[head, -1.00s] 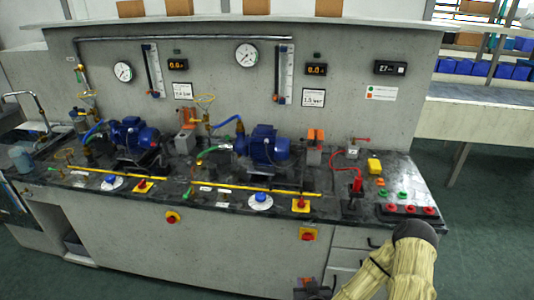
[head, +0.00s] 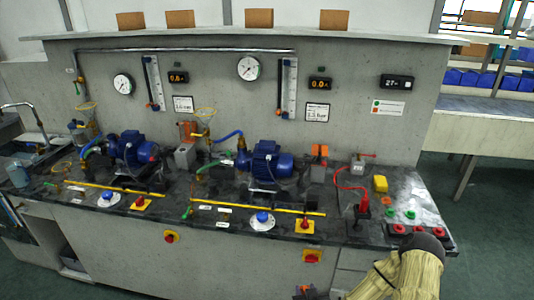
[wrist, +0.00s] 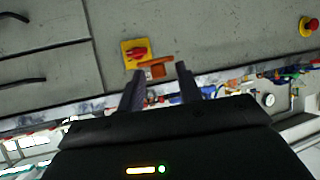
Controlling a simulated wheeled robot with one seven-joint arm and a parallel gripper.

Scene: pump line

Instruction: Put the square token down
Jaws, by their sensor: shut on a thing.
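My gripper (wrist: 160,76) is shut on an orange piece, which I take as the square token (wrist: 157,68); in the wrist view it shows edge-on between the fingertips, so its outline cannot be told. It is held in the air before the grey bench front, with a red-and-yellow switch (wrist: 137,53) behind it. In the head view my gripper (head: 306,291) is at the bottom edge, below the bench top (head: 340,232) and mostly cut off. A bit of orange shows there.
Blue pumps (head: 265,160), yellow pipes and a red-handled switch (head: 305,226) crowd the rest. Small bare patches lie between them.

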